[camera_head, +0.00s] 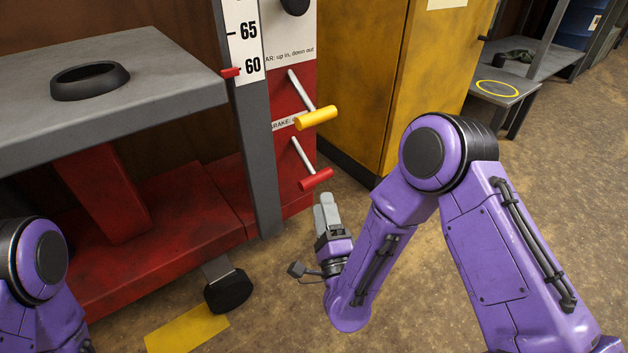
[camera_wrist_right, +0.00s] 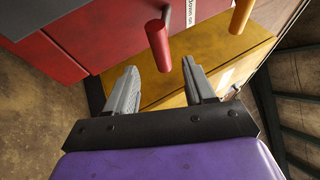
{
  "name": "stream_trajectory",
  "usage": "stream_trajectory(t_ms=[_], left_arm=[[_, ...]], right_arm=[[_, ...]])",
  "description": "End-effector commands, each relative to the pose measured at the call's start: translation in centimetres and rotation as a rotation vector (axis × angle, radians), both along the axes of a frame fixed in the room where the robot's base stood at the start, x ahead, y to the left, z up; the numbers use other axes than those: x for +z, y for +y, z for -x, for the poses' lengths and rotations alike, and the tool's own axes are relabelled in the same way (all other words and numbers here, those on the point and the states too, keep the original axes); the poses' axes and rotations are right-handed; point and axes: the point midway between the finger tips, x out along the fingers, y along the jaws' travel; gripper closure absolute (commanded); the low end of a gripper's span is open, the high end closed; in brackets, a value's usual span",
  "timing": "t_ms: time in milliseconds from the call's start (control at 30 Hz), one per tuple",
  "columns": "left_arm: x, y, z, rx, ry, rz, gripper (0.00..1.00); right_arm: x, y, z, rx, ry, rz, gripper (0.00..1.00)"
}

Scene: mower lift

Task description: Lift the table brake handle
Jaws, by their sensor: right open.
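The brake handle (camera_head: 316,179) is a red grip on a thin metal lever. It slopes down and out from the red panel, below the white BRAKE label (camera_head: 285,123). My right gripper (camera_head: 326,200) is just below and in front of it, fingers pointing up toward it. In the right wrist view, the red grip (camera_wrist_right: 158,45) lies ahead between the tips of the open right gripper (camera_wrist_right: 159,65), and no contact shows. My left arm shows at the lower left, but its gripper is out of view.
A yellow-gripped lever (camera_head: 316,117) sits just above the red one; its grip also shows in the right wrist view (camera_wrist_right: 242,14). A grey post (camera_head: 258,165) stands left of the levers, beside the grey table (camera_head: 150,105). A yellow cabinet (camera_head: 400,75) stands behind.

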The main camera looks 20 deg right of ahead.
Motion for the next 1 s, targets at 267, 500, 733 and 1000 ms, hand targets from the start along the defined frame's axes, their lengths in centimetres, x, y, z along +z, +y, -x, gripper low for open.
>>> stream_trajectory(t_ms=[267, 500, 733, 1000], left_arm=[[1.1, 2.5, 3.8, -0.246, 0.260, -0.076, 0.24], [0.5, 2.0, 3.0, -0.197, 0.209, -0.062, 0.24], [0.6, 1.6, 2.4, -0.158, 0.168, -0.051, 0.24], [0.7, 1.6, 2.4, -0.156, 0.167, -0.051, 0.24]], right_arm=[[1.5, -0.5, -3.3, -0.008, -0.003, 0.003, 0.46], [2.8, -0.8, -7.4, -0.005, -0.001, 0.005, 0.46], [3.6, -0.8, -9.2, -0.001, 0.001, 0.007, 0.46], [3.7, -0.8, -9.2, -0.001, 0.002, 0.007, 0.62]])
